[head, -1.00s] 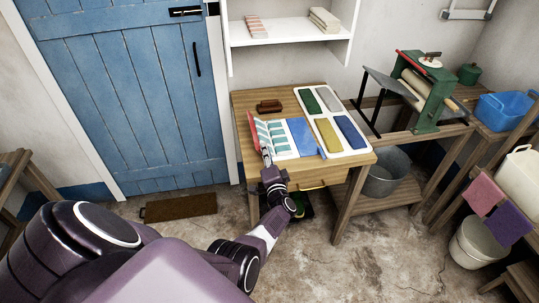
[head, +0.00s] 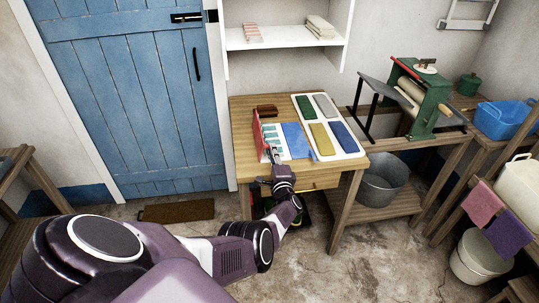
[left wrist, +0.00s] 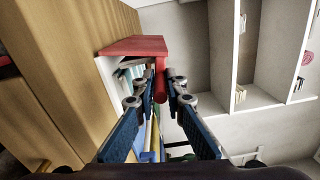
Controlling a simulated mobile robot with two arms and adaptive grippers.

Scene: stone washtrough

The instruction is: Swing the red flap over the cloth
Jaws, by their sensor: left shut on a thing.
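The red flap (head: 258,137) stands roughly upright at the left edge of a folding board on the wooden table. The striped teal-and-white cloth (head: 273,140) lies just right of it, beside the board's blue panel (head: 295,140). My left gripper (head: 271,156) is at the flap's near edge, shut on the red flap. In the left wrist view the red flap (left wrist: 135,45) ends in a red edge piece between the fingers of my left gripper (left wrist: 159,88); part of the cloth shows behind. My right gripper is not in view.
A white tray (head: 336,157) with green, grey, yellow and blue pieces lies right of the board. A brown block (head: 267,111) sits behind the flap. A green mangle (head: 424,97) stands to the right. Bare tabletop (head: 242,115) lies left of the flap.

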